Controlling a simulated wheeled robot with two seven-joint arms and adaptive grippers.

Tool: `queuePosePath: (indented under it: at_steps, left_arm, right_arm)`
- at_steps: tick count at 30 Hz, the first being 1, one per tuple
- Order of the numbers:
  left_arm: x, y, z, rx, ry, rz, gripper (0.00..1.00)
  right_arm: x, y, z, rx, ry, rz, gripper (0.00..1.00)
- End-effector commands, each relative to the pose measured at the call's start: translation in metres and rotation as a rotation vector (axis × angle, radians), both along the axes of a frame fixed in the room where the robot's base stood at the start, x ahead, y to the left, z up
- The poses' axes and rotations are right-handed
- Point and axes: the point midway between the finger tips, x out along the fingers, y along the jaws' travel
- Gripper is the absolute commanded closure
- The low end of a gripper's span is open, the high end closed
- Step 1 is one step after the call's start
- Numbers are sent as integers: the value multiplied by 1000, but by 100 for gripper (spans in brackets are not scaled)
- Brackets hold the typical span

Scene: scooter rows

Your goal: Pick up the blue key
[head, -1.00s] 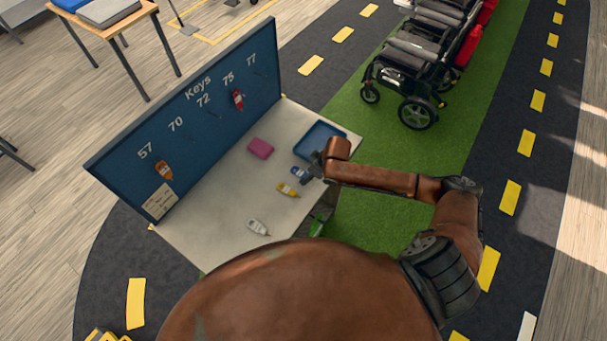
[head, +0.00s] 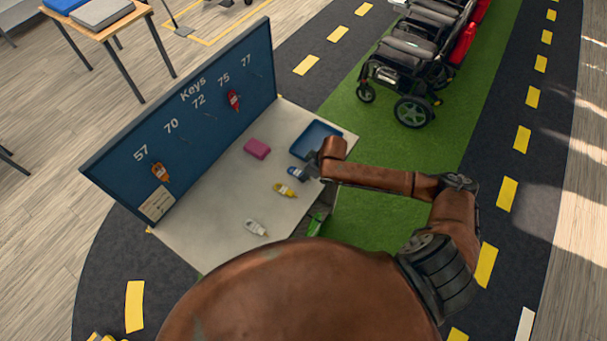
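The blue key (head: 294,173) lies on the light tabletop (head: 213,239), just in front of the blue tray. My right gripper (head: 308,171) is right at the key's right end and partly covers it. The fingers are too small and dark to show whether they are open or closed on it, and I cannot tell whether they touch it. My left gripper is not in view.
A yellow key (head: 285,190), a white key (head: 256,228) and a pink block (head: 257,149) lie nearby. The blue tray (head: 302,150) is behind my gripper. The key board (head: 190,115) holds an orange key (head: 160,171) and a red key (head: 234,100). A green key (head: 316,223) shows below the table edge.

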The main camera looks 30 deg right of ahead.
Motion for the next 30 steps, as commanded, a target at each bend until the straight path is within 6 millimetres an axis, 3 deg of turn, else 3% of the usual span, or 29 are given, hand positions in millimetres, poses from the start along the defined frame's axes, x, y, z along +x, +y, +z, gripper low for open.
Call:
queuePosePath:
  at_steps: [5,9,19,28,30]
  left_arm:
    - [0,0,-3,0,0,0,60]
    - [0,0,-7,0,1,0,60]
    - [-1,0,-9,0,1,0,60]
    - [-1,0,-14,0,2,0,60]
    - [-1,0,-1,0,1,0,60]
  right_arm:
    - [1,0,10,1,-2,1,94]
    - [2,0,31,0,-5,1,94]
    - [-48,15,91,0,-4,2,94]
    - [-113,35,120,1,-1,4,94]
    - [-118,37,126,2,3,-2,94]
